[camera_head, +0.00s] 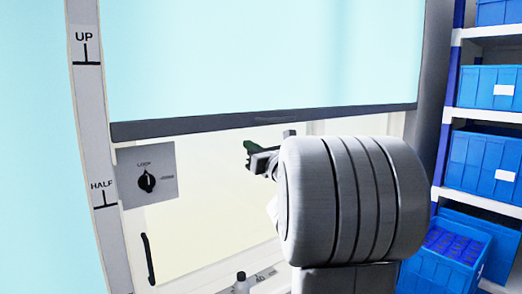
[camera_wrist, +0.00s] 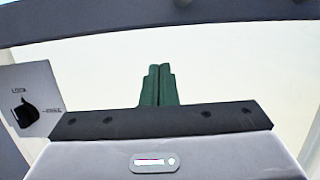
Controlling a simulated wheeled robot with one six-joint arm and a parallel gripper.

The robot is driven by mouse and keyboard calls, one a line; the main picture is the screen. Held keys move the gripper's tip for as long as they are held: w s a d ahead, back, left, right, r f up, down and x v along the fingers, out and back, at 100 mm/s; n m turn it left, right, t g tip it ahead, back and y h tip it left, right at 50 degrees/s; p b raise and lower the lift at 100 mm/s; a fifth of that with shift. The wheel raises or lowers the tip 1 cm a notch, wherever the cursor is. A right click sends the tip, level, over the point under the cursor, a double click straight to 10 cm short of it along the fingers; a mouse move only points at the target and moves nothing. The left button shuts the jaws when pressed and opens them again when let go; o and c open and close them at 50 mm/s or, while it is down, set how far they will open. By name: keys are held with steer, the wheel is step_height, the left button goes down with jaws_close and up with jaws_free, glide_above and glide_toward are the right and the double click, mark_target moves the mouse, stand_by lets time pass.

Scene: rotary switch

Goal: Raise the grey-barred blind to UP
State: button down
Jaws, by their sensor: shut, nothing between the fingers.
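The pale blue blind (camera_head: 260,55) hangs with a dark grey bar (camera_head: 270,120) along its lower edge. The bar's left end is between the UP mark (camera_head: 86,62) and the HALF mark (camera_head: 104,206) on the scale strip. A black rotary knob (camera_head: 147,181) sits on a grey plate below the bar's left end; its label is too small to read surely. My gripper (camera_head: 250,152) is just below the bar, right of the plate. In the wrist view its green fingers (camera_wrist: 158,76) are together, empty, below the bar (camera_wrist: 200,26). The knob (camera_wrist: 24,112) is to their left.
A black handle (camera_head: 148,258) is below the plate at the lower left. Shelves with blue bins (camera_head: 485,160) stand at the right. A small bottle-like object (camera_head: 241,284) is at the bottom. The pale area behind my gripper looks clear.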

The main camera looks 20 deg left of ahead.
mark_target(246, 74)
step_height(246, 74, up, 3)
steer(key=shift+s+d+f+p, duration=0.1)
steer(key=shift+s+d+p, duration=0.05)
steer(key=shift+p, duration=0.4)
step_height(246, 74, up, 16)
steer(key=p, duration=0.3)
steer(key=shift+s+d+f, duration=0.1)
stand_by(0.4)
